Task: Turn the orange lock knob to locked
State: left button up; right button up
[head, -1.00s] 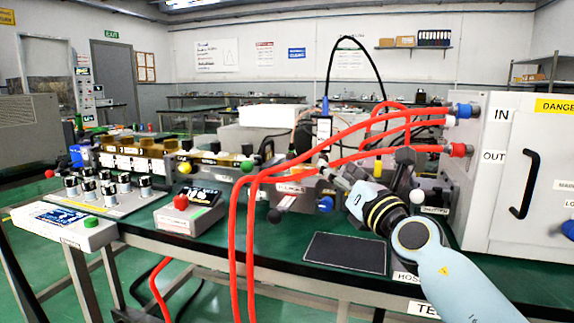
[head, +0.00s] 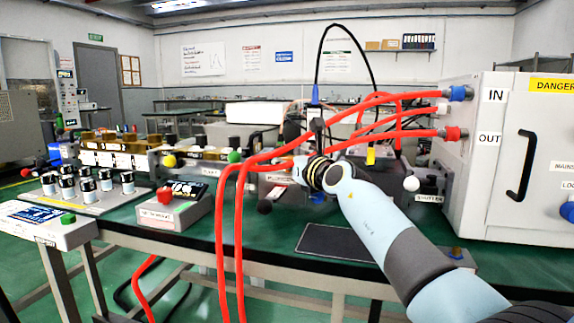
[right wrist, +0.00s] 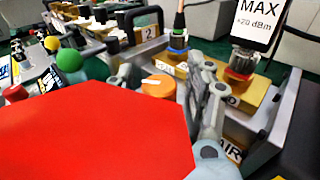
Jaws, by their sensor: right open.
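The orange lock knob (right wrist: 159,86) shows in the right wrist view as a short round knob with a white mark on top. My right gripper (right wrist: 164,80) is open, with one finger on each side of the knob. I cannot tell whether either finger touches it. A large red shape, probably a hose close to the lens, hides the lower left of this view. In the head view my right gripper (head: 294,168) reaches in among the red hoses, which partly hide it, and I cannot make out the knob there. My left gripper is out of view.
Red hoses (head: 228,240) loop from the white cabinet (head: 510,150) across the bench front. A black mat (head: 335,243) lies bare on the bench. A box with a red button (head: 165,194) stands at left. Brass parts (right wrist: 175,68) stand close behind the knob.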

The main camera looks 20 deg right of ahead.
grip_shut()
jog(key=shift+w+a+f, duration=0.1)
jog(key=shift+w+f, duration=0.05)
jog(key=shift+f, duration=0.1)
dwell(0.6)
